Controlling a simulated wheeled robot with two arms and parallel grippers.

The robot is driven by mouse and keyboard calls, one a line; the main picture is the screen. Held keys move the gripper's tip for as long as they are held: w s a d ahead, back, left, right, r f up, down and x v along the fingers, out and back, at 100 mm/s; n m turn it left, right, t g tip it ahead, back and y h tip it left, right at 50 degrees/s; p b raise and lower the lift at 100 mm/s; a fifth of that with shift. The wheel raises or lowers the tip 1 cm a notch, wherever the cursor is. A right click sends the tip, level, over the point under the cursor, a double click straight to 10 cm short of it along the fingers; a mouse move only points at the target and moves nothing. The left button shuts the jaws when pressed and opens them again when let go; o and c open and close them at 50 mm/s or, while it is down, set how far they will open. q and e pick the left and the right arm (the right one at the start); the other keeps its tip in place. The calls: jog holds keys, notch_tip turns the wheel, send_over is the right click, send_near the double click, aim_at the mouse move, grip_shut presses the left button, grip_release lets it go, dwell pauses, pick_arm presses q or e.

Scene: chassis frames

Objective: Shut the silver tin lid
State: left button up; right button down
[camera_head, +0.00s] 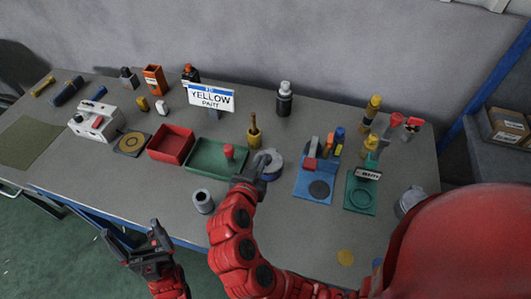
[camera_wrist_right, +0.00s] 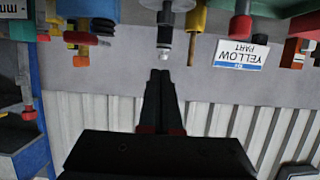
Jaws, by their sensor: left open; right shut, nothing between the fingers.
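A round silver-grey tin (camera_head: 275,167) stands on the bench just right of the green tray. My right gripper (camera_head: 262,163) is at its left edge in the head view and partly covers it. I cannot tell whether they touch, or how the lid sits. In the right wrist view, the right gripper (camera_wrist_right: 160,74) has its fingers together with nothing between them. The tin cannot be made out there. My left gripper (camera_head: 132,242) is open and empty in front of the bench's front edge.
A grey hollow cylinder (camera_head: 203,201) stands near the front edge. A red bin (camera_head: 171,145) and green tray (camera_head: 205,170) lie left of the tin, a blue mat (camera_head: 315,195) right. A wooden-handled yellow pot (camera_head: 254,140) is close behind. Another silver container (camera_head: 408,200) is partly hidden at right.

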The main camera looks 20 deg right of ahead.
jog(key=p, duration=0.3)
send_over(265, 171)
jog(key=w+d, duration=0.1)
notch_tip(265, 171, down, 2)
jog(key=shift+f, duration=0.1)
jog(key=f, duration=0.1)
jog(key=f+p, duration=0.1)
jog(key=shift+s+a+f, duration=0.2)
jog(key=shift+a+f, duration=0.05)
jog(key=shift+f, duration=0.7)
jog(key=shift+f+b, duration=0.2)
jog(key=shift+b, duration=0.1)
jog(key=f+b, duration=0.1)
jog(key=b, duration=0.2)
jog(key=f+t+b, duration=0.1)
jog(key=b, duration=0.3)
jog(key=shift+s+a+f+h, duration=0.1)
jog(key=shift+s+a+h, duration=0.1)
jog(key=shift+s+h, duration=0.2)
jog(key=shift+r, duration=0.2)
